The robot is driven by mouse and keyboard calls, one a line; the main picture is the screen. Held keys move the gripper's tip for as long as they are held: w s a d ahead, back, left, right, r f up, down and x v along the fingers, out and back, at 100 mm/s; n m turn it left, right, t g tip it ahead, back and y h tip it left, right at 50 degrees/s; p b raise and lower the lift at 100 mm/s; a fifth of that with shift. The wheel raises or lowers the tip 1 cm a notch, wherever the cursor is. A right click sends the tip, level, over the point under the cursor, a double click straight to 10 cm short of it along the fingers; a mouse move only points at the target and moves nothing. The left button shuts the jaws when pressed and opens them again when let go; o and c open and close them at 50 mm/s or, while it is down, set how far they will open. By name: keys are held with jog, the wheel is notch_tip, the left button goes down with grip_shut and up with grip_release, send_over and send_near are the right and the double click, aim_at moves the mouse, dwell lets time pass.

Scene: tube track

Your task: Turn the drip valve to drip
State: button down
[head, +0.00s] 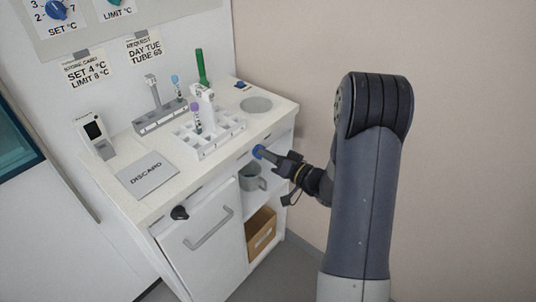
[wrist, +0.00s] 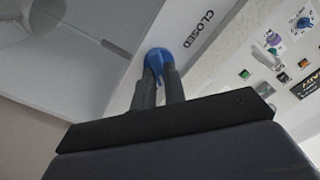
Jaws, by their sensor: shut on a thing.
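The drip valve is a blue knob (head: 257,151) on the front edge of the white counter, near its right end. In the wrist view the blue knob (wrist: 158,57) sits beside a "CLOSED" label (wrist: 199,32). My gripper (head: 265,155) reaches it from the right. In the wrist view the two dark fingers of my gripper (wrist: 160,76) are closed around the knob. The fingers hide part of the knob, and I cannot tell its exact angle.
A grey mug (head: 252,178) stands on the open shelf below the knob. A cardboard box (head: 262,232) is on the shelf under it. The counter (head: 150,203) holds a white tube rack (head: 214,142), a grey rack (head: 160,118) and a "DISCARD" plate (head: 147,173). A wall is at right.

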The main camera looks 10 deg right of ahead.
jog(key=c, duration=1.5)
grip_release()
jog(key=shift+o, duration=0.2)
jog(key=shift+d, duration=0.1)
jog(key=v, duration=1)
jog(key=shift+s+d, duration=0.15)
jog(key=shift+s, duration=0.2)
jog(key=shift+w, duration=0.1)
jog(key=x, duration=1)
jog(key=shift+w+a, duration=0.25)
